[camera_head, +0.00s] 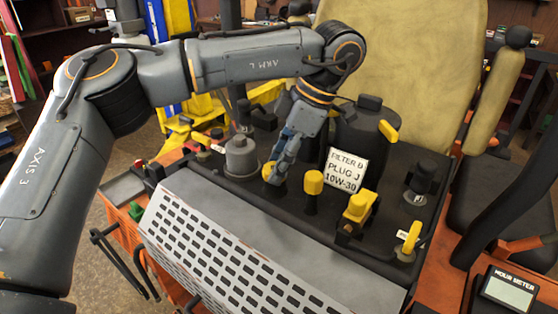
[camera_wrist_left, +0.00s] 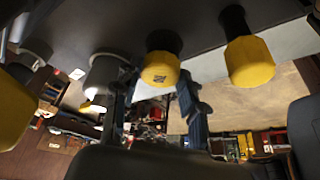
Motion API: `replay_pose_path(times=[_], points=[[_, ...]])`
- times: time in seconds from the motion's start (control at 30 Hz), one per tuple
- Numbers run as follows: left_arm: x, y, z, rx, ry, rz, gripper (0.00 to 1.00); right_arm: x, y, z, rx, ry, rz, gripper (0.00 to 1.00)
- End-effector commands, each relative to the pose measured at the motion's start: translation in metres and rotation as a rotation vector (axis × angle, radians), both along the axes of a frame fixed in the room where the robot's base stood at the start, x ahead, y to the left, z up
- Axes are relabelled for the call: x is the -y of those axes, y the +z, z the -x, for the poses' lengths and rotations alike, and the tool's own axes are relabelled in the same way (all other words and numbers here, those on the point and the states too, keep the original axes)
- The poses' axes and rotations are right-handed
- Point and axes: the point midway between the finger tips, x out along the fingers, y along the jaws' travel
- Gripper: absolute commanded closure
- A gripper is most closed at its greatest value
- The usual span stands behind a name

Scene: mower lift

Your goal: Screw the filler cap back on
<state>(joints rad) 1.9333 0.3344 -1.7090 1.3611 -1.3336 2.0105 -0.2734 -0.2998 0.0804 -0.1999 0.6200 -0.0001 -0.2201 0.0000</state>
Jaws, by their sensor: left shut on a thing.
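My left gripper (camera_head: 279,168) reaches down from above onto the engine deck, shut on a yellow filler cap (camera_head: 271,174). In the left wrist view the fingers (camera_wrist_left: 158,100) stand on either side of that cap (camera_wrist_left: 160,68), which has a dark mark on its face. The cap is in line with a black neck (camera_wrist_left: 163,40); I cannot tell whether it is threaded or only resting there. The fingers partly hide the cap in the head view. My right gripper is not in view.
A grey cylinder (camera_head: 241,157) stands at left. A label card (camera_head: 345,170) stands behind. A perforated grey panel (camera_head: 250,250) lies in front.

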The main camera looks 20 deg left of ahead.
Motion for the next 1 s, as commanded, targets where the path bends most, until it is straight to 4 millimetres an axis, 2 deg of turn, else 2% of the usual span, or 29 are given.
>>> replay_pose_path(times=[0.07,0.1,0.27,0.37,0.6,0.7,1.0], points=[[0.000,-0.001,0.000,0.000,0.000,0.001,0.91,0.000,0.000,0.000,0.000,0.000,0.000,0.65],[0.000,-0.001,0.000,0.000,-0.001,0.001,0.62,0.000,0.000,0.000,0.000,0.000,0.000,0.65],[0.000,-0.001,0.000,0.001,-0.001,0.001,0.95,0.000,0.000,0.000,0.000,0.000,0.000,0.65],[0.000,-0.001,0.001,0.001,-0.049,0.001,0.96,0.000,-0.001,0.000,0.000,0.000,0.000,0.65],[0.000,-0.002,0.004,0.002,-0.433,0.001,0.96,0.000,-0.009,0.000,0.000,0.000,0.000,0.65],[0.000,-0.002,0.004,0.001,-0.528,0.001,0.96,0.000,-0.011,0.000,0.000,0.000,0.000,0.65],[0.000,-0.001,0.004,0.000,-0.555,0.000,0.96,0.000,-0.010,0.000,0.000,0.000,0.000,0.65]])
